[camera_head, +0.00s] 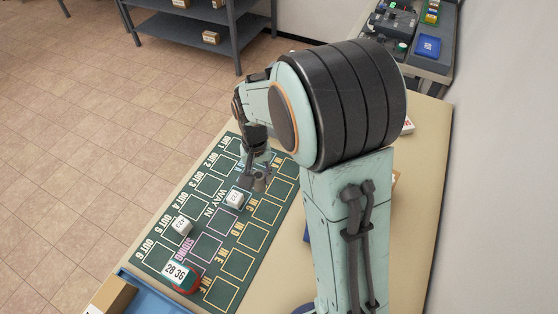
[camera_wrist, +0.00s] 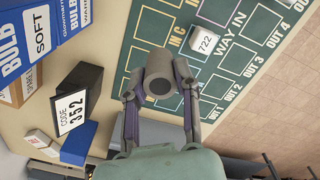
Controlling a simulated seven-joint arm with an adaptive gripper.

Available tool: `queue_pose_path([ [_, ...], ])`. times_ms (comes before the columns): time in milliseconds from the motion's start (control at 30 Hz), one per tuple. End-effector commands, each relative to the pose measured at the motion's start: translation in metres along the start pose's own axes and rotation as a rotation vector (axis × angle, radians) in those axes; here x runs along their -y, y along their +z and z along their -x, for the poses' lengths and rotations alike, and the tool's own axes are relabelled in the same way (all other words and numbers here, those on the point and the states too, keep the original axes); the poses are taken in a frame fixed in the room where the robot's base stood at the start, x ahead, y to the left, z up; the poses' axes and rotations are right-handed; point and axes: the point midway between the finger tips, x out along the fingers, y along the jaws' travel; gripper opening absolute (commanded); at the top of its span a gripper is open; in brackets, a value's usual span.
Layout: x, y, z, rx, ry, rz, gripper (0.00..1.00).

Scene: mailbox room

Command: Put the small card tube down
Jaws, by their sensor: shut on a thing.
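My gripper (camera_wrist: 158,92) is shut on the small card tube (camera_wrist: 161,68), a short grey-brown cylinder with a dark open end facing the wrist camera. The fingers are on either side of it. In the head view my gripper (camera_head: 258,180) hangs over the upper right part of the green mat (camera_head: 222,226), and the tube is hard to tell from the fingertips there. The mat has outlined cells marked OUT, IN, WAY IN and SIDING. The gap between tube and mat cannot be told.
A white cube marked 722 (camera_head: 235,199) sits near WAY IN. Another white cube (camera_head: 182,226) and a red item with a numbered label (camera_head: 180,280) are on the mat. A blue tray (camera_head: 130,285) is at the front left. A CODE 352 card (camera_wrist: 73,111) stands beside the mat.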

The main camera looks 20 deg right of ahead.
Motion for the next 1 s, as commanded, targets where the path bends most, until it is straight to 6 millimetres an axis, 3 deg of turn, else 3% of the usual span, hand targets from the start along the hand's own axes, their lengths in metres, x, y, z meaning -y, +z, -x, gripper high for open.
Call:
queue_pose_path([
  [33, -0.02, -0.006, 0.003, -0.007, -0.003, -0.063, 0.13],
  [100, -0.042, -0.012, 0.005, -0.016, -0.005, -0.13, 0.13],
  [300, -0.072, -0.021, 0.002, -0.018, -0.006, -0.218, 0.13],
  [367, -0.073, -0.031, -0.003, -0.016, -0.005, -0.222, 0.13],
  [633, -0.072, -0.106, -0.036, -0.017, -0.005, -0.22, 0.13],
  [800, -0.072, -0.135, -0.07, -0.016, -0.005, -0.219, 0.13],
  [1000, -0.072, -0.15, -0.087, -0.018, -0.005, -0.219, 0.13],
])
